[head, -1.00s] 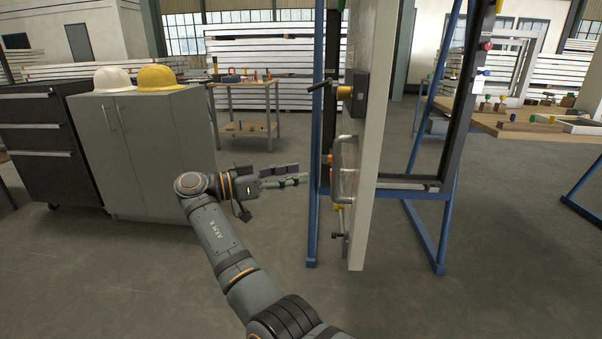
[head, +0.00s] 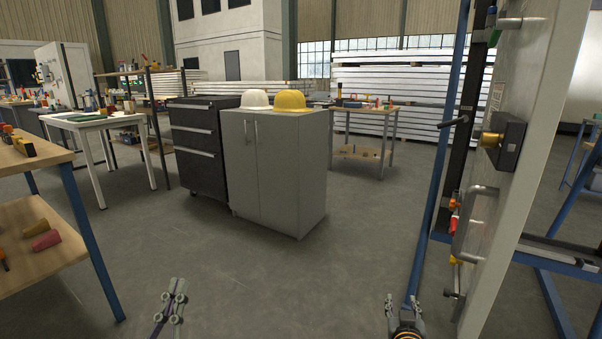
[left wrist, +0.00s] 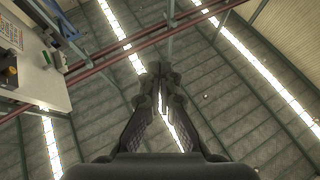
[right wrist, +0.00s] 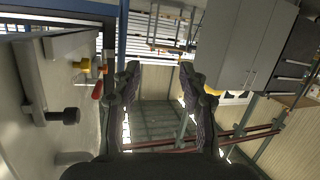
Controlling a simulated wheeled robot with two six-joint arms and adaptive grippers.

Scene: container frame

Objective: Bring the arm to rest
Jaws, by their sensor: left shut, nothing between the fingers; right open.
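My left gripper (head: 172,298) is low in the head view, left of centre, pointing up. In the left wrist view its fingers (left wrist: 160,72) are closed together with nothing between them, against the ceiling. My right gripper (head: 403,305) is at the bottom of the head view, right of centre, also pointing up. In the right wrist view its fingers (right wrist: 160,75) are apart and empty. Both grippers appear clear of other things.
A pale door panel (head: 525,130) with a handle (head: 472,222) and blue frame (head: 440,150) stands at right, near my right gripper. A grey cabinet (head: 278,170) with white (head: 256,99) and yellow (head: 290,101) helmets stands ahead. A wooden bench (head: 28,155) is at left. The middle floor is clear.

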